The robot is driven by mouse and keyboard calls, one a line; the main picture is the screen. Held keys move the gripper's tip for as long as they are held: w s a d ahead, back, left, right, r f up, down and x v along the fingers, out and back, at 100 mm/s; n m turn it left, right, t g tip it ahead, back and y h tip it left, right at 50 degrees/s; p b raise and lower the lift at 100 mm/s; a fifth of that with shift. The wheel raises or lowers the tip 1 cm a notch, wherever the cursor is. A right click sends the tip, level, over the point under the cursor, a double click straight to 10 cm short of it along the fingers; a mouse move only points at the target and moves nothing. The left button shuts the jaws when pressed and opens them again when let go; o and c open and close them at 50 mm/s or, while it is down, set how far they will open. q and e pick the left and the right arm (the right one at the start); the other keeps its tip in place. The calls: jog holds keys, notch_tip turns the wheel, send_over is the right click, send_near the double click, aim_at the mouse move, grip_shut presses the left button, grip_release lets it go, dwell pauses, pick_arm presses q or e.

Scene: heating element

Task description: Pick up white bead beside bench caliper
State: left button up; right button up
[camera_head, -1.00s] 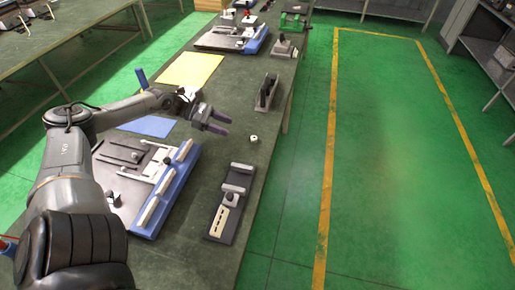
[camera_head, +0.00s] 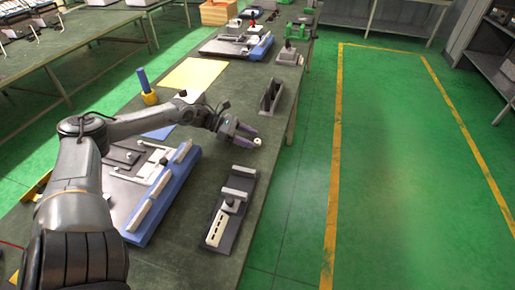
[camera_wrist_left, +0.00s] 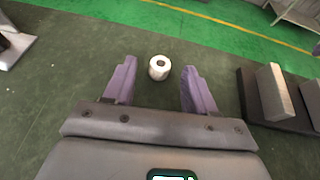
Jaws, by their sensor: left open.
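The white bead (camera_head: 257,141) is a small short cylinder with a dark hole in its top. It stands on the green bench top and shows clearly in the left wrist view (camera_wrist_left: 159,72). My left gripper (camera_head: 253,139) is open, with its purple fingers on either side of the bead at their tips. In the left wrist view (camera_wrist_left: 160,68) there is a gap between the bead and each finger. A dark device with light blocks (camera_head: 231,207), apparently the bench caliper, lies in front of the bead. It is partly seen at the right in the wrist view (camera_wrist_left: 278,95).
A blue-edged board with light bars (camera_head: 150,208) lies left of the caliper. A dark upright fixture (camera_head: 270,97) stands behind the bead. A yellow sheet (camera_head: 194,74) and a blue-and-yellow tool (camera_head: 147,88) are farther back left. The bench's right edge is close to the bead.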

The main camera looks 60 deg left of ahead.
pick_arm(q)
jog(key=shift+b+x, duration=0.45)
jog(key=shift+x, duration=0.45)
jog(key=shift+c, duration=0.2)
grip_shut()
